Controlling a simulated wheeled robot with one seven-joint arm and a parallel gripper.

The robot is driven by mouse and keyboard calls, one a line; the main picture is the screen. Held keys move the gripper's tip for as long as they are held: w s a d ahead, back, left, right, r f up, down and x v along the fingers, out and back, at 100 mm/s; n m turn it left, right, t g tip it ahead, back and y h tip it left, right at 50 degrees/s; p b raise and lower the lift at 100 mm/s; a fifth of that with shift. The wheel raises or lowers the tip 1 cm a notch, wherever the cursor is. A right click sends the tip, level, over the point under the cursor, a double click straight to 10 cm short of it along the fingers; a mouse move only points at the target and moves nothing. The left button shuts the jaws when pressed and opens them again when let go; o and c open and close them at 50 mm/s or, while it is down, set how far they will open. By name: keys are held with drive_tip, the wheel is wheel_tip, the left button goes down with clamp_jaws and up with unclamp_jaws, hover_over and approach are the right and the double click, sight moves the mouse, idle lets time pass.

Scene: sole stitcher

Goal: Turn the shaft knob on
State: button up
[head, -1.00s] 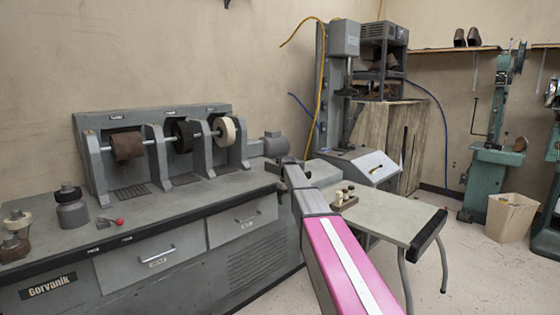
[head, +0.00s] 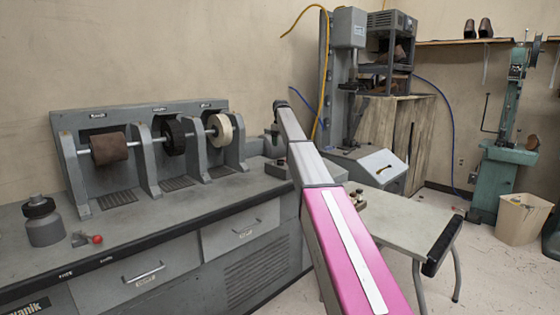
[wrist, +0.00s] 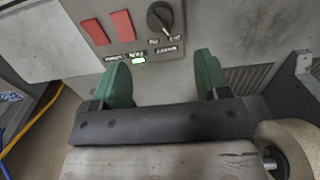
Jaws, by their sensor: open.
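A black round knob (wrist: 160,17) with a pale pointer mark sits on a grey panel (wrist: 130,40) at the top of the wrist view. Labels lie near it, too small to read surely. My gripper (wrist: 161,62) has two green fingers spread wide with nothing between them. The knob lies beyond the fingertips, roughly in line with the gap between them, and I see no contact. In the head view, my arm reaches to the right end of the grinding bench (head: 200,220), where the gripper is mostly hidden behind the arm. The knob cannot be made out there.
Two red switches (wrist: 110,26) sit left of the knob. A pale wheel (wrist: 289,148) is close at the lower right of the wrist view; the bench's white wheel (head: 221,132) stands left of my arm. A small table (head: 400,220) stands right of the bench.

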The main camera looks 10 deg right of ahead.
sight(281, 160)
wheel_tip(281, 160, down, 10)
drive_tip(key=shift+f, duration=0.25)
idle(0.3)
drive_tip(key=c, duration=0.9)
